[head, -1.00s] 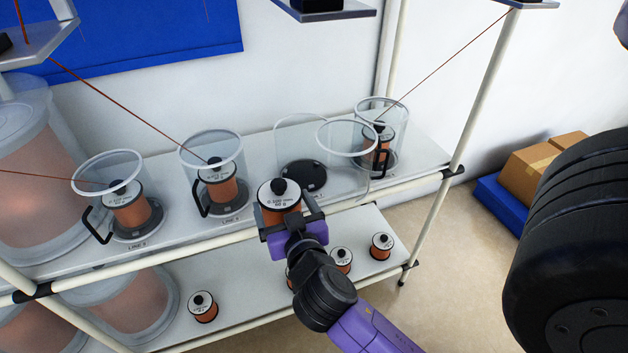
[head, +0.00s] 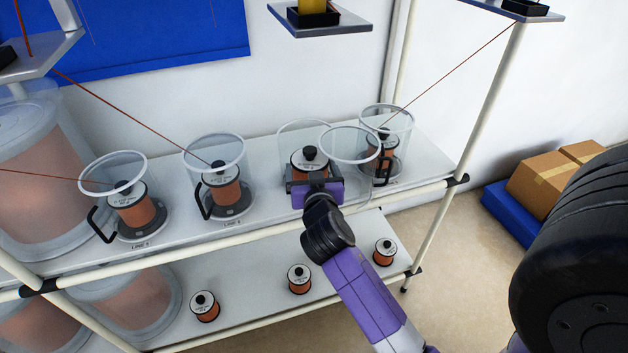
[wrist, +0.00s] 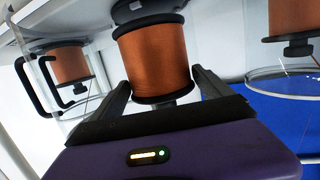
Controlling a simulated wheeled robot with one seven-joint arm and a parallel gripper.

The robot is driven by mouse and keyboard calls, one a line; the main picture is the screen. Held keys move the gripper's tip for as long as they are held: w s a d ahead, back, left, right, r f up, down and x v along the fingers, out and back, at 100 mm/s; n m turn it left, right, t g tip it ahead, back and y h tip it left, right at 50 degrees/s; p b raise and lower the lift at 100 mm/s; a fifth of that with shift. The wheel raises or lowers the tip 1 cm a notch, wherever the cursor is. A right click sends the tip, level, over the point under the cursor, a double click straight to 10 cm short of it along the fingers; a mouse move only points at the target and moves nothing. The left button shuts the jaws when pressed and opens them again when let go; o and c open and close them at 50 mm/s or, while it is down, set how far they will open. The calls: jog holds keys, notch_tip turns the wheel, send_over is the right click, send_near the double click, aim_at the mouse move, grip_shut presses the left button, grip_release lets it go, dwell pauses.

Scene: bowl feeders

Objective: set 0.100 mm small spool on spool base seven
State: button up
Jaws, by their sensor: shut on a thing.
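My gripper (head: 315,183) is shut on the small copper spool (head: 311,163), which has black flanges, a white label and a black knob on top. The spool is upright at the third station from the left, inside its opened clear guard (head: 350,135). In the wrist view the spool (wrist: 155,60) sits between the two fingers, and the picture is upside down. The dark round spool base (wrist: 130,10) shows just beyond the spool's lower flange. I cannot tell whether they touch. In the head view the spool and gripper hide the base.
Guarded spools stand at the left station (head: 133,205), the second station (head: 222,190) and the right station (head: 383,160). The shelf's white front rail (head: 250,238) runs below my gripper. Several loose spools (head: 299,279) stand on the lower shelf. Boxes (head: 550,175) lie at right.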

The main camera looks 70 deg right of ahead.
aim_at(308, 162)
jog(key=w+d, duration=0.1)
jog(key=d, duration=0.1)
jog(key=w+d+p, duration=0.1)
jog(key=d, duration=0.1)
jog(key=w+d, duration=0.1)
jog(key=d, duration=0.1)
jog(key=shift+w+r, duration=0.25)
jog(key=shift+r, duration=0.05)
jog(key=shift+f, duration=1.85)
jog(key=o, duration=1.8)
jog(key=shift+s+a+f, duration=0.1)
jog(key=shift+f, duration=0.2)
